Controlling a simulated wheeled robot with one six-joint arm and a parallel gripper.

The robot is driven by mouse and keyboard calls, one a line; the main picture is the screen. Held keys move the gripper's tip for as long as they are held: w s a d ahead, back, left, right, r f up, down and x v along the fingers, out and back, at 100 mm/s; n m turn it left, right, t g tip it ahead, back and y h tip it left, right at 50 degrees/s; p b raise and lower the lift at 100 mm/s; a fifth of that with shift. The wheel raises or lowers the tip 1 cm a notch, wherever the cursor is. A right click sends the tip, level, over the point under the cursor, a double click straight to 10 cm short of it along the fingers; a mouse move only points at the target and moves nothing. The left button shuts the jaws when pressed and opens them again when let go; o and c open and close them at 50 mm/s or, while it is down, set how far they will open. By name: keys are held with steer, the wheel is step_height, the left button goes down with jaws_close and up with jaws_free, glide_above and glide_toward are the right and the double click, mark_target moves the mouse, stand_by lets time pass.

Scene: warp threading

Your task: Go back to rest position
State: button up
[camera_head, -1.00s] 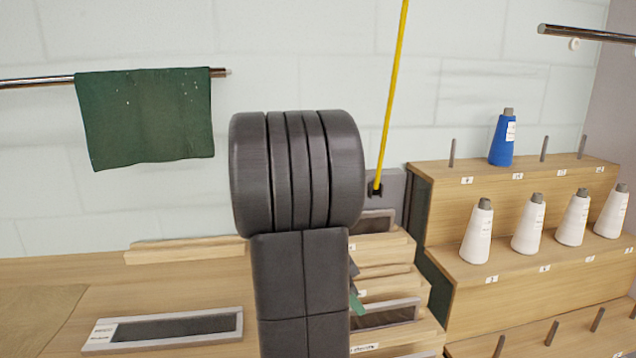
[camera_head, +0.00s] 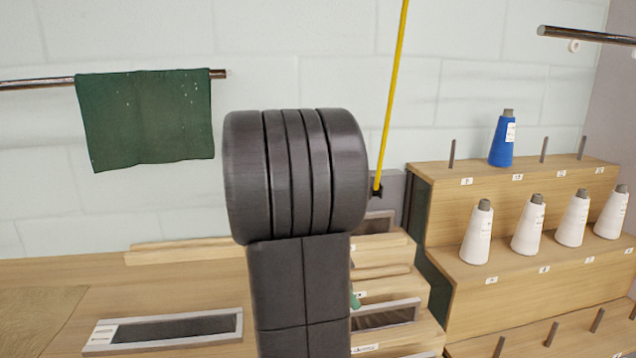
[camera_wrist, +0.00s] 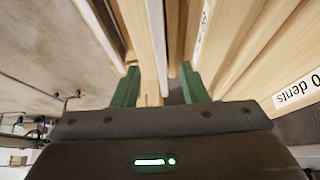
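My gripper (camera_wrist: 160,88) shows in the wrist view with its two green fingers spread apart. Nothing is clearly held between them. Pale wooden strips (camera_wrist: 150,48) lie beyond and between the fingertips; I cannot tell how far away they are. In the head view my dark arm fills the middle and hides most of my gripper. Only a small green part of my gripper (camera_head: 355,300) shows at the arm's right edge, over the stepped wooden rack (camera_head: 385,270).
A wooden stand (camera_head: 520,203) at right holds several white cones and a blue cone (camera_head: 502,140). A yellow strand (camera_head: 391,95) rises beside my arm. A green cloth (camera_head: 146,120) hangs from a rod at left. A grey-framed tray (camera_head: 165,348) lies on the table.

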mark_target(363, 307)
steer(key=x, duration=0.5)
steer(key=shift+d+f, duration=0.15)
steer(key=shift+f, duration=0.2)
steer(key=shift+r+p, duration=0.6)
steer(key=shift+r, duration=0.2)
step_height(363, 307, up, 4)
steer(key=p, duration=0.5)
step_height(363, 307, up, 5)
steer(key=shift+f+p, duration=0.1)
steer(key=shift+p, duration=1)
